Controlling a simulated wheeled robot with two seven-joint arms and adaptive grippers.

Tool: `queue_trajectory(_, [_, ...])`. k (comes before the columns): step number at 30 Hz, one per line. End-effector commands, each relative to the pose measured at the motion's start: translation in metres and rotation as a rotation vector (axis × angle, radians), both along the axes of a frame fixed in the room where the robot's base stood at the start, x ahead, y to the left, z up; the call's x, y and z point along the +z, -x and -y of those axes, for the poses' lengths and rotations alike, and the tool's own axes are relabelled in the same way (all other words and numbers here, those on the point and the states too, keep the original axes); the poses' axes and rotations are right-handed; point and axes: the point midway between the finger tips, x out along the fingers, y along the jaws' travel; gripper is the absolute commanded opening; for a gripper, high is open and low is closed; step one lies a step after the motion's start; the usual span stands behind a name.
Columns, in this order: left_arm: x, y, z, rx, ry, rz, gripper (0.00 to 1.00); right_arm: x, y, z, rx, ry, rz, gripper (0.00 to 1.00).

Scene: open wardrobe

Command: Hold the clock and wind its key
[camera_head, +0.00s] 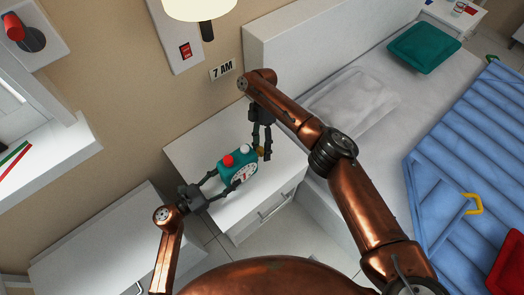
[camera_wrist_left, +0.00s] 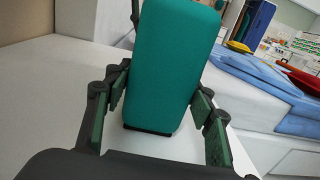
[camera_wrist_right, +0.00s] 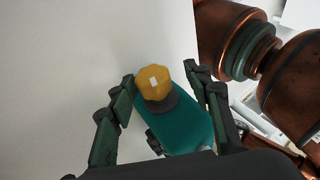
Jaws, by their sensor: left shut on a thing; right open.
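The teal clock (camera_head: 238,170) is on the white nightstand, with a red button and a white button on top and a white dial facing the front. Its teal side fills the middle of the left wrist view (camera_wrist_left: 172,70). My left gripper (camera_head: 219,184) is shut on the clock, one finger on each side. The yellow key (camera_wrist_right: 154,82) is on the clock's right end; a little of it shows in the head view (camera_head: 261,150). My right gripper (camera_head: 262,150) is open, with its fingers on either side of the key and apart from it in the right wrist view.
The nightstand top (camera_head: 197,147) is clear around the clock. A bed with a grey pillow (camera_head: 352,98) stands to the right. A blue blanket (camera_head: 468,150) lies at the right.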

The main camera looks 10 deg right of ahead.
Motion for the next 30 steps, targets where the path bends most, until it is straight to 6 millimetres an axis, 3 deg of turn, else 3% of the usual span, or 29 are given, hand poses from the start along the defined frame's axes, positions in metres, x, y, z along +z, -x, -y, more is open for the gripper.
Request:
queue_trajectory(6, [-0.002,-0.001,-0.001,0.004,-0.004,-0.003,0.31,0.043,-0.001,0.002,0.001,0.004,0.006,0.46])
queue_trajectory(13, [-0.002,-0.001,-0.002,0.005,-0.004,-0.002,0.31,0.077,-0.001,0.001,0.000,0.003,0.003,0.46])
queue_trajectory(20, [-0.002,-0.001,-0.003,0.006,-0.004,-0.002,0.31,0.087,0.000,0.000,0.000,0.001,0.000,0.46])
queue_trajectory(30, [-0.002,-0.001,-0.003,0.007,-0.004,-0.002,0.31,0.080,-0.006,0.003,-0.025,0.001,0.021,0.46])
